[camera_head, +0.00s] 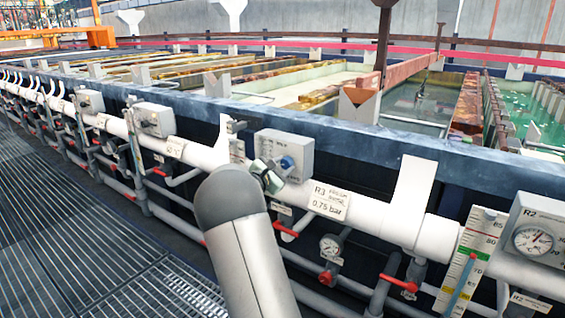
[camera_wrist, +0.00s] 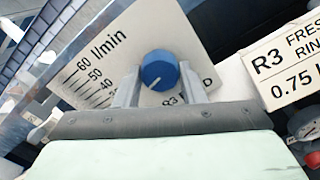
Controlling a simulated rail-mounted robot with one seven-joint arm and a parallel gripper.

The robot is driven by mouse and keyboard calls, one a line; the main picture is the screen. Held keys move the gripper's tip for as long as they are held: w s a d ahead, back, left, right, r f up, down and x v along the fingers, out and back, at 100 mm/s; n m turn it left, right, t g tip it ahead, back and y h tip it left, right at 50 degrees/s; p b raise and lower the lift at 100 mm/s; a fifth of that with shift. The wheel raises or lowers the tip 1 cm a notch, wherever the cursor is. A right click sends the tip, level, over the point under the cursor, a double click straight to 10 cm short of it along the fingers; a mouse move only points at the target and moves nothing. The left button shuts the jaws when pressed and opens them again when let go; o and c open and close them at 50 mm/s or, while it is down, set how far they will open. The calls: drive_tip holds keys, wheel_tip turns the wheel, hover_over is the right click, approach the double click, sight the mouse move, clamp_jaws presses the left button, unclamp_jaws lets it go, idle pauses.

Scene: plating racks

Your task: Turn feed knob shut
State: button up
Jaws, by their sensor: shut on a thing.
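The blue feed knob (camera_head: 287,162) sits on the front of a grey box (camera_head: 298,146) on the pipe rail. In the wrist view the knob (camera_wrist: 159,69) stands on a pale plate whose lettering, partly hidden, starts with R3. Its white mark points down and slightly left in that picture. My gripper (camera_head: 276,171) is at the box front; in the wrist view its two fingers (camera_wrist: 158,82) are shut on the knob, one on each side. The finger bar hides the lower part of the plate.
The R3 0.75 bar label (camera_head: 328,200) is on the white pipe right of my gripper. Red-handled valves (camera_head: 398,283) and a gauge (camera_head: 331,245) sit below. Tanks lie behind the blue edge beam (camera_head: 390,150).

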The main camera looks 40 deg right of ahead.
drive_tip(key=n+p, duration=0.3)
drive_tip(key=n, duration=0.1)
drive_tip(key=shift+r, duration=0.2)
drive_tip(key=shift+f+n+p, duration=0.1)
drive_tip(key=shift+n+p, duration=0.7)
drive_tip(key=shift+n, duration=0.1)
drive_tip(key=shift+f, duration=0.1)
drive_tip(key=o, duration=1)
drive_tip(key=v, duration=1.7)
drive_tip(key=shift+s+a, duration=0.1)
drive_tip(key=shift+a, duration=0.1)
